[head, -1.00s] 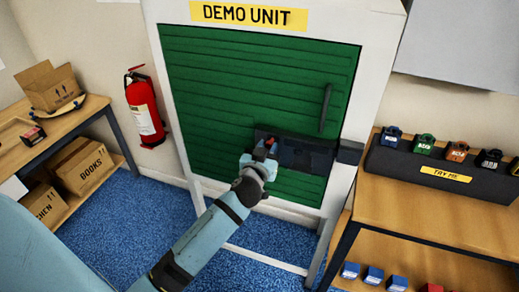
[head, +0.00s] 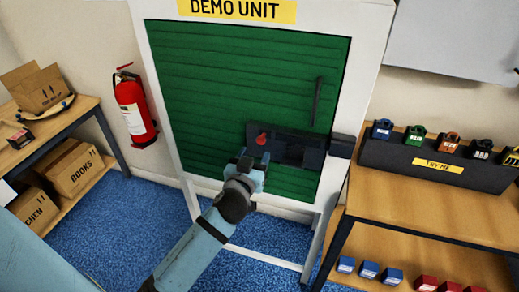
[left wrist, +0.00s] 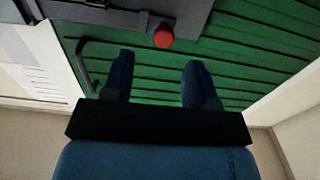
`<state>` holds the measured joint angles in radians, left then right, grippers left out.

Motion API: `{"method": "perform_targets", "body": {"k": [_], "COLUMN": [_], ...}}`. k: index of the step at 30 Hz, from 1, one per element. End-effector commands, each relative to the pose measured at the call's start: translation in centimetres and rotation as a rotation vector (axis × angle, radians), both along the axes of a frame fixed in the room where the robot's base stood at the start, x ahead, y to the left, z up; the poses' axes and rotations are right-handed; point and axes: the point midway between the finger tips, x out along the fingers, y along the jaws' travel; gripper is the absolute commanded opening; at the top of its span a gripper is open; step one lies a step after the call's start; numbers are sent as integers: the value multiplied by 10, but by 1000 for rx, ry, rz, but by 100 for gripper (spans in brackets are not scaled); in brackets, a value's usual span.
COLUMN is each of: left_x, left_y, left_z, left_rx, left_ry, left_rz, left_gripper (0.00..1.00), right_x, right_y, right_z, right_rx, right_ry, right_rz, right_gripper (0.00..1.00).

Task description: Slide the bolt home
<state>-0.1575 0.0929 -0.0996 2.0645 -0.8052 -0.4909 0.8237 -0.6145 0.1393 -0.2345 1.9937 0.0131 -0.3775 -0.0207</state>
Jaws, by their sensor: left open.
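The bolt is a dark grey unit (head: 290,150) on the lower right of the green shutter door (head: 230,80). Its red knob (head: 262,138) is at the unit's left part. A dark keeper block (head: 342,146) sits on the white frame to the right, beside the unit's right end. My left gripper (head: 254,160) is just below the red knob. In the left wrist view its two fingers (left wrist: 158,80) are spread and empty, and the red knob (left wrist: 163,36) is beyond them, apart from both. My right gripper is out of view.
A black vertical handle (head: 317,101) is above the bolt. A table with a padlock display stand (head: 430,165) is at the right. A red fire extinguisher (head: 134,108) and a bench with cartons (head: 75,168) are at the left. Blue carpet (head: 115,225) is clear in front.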

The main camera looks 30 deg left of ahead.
Motion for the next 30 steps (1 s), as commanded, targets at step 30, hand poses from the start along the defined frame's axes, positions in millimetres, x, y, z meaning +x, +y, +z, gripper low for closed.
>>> {"method": "perform_targets", "body": {"k": [30], "left_x": [-81], "left_y": [-21], "left_z": [0], "left_rx": [1], "left_ry": [0], "left_rz": [-1], "left_gripper": [53], "right_x": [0], "right_y": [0], "right_z": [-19], "right_rx": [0], "right_ry": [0], "right_rz": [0], "right_gripper": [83]}}
